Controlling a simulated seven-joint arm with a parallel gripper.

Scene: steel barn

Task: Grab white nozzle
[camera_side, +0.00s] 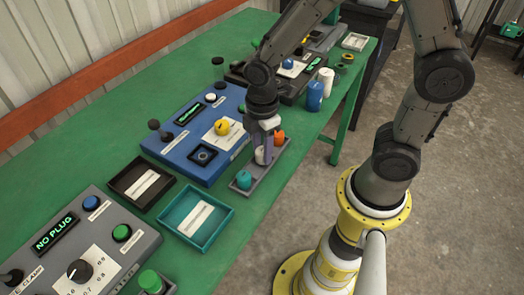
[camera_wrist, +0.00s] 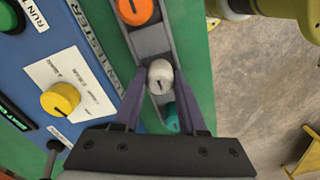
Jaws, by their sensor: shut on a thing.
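The white nozzle (camera_side: 260,156) sits in a narrow grey rack (camera_side: 262,172) at the table's front edge, between an orange nozzle (camera_side: 279,138) and a teal nozzle (camera_side: 243,179). My gripper (camera_side: 262,148) reaches down over the rack from above. In the wrist view the white nozzle (camera_wrist: 160,76) shows between the two purple fingers of my gripper (camera_wrist: 160,92), which is shut on it. The orange nozzle (camera_wrist: 135,10) is beyond it, and the teal one (camera_wrist: 172,122) is partly hidden behind my gripper. I cannot tell whether the white nozzle is lifted from its seat.
A blue run tester (camera_side: 185,150) with a yellow knob (camera_side: 222,127) stands close beside the rack. A black tray (camera_side: 116,186) and a teal tray (camera_side: 229,218) lie nearer the camera. A grey panel reading "NO PLUG" (camera_side: 135,262) is at lower left. Blue and white cylinders stand farther back.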

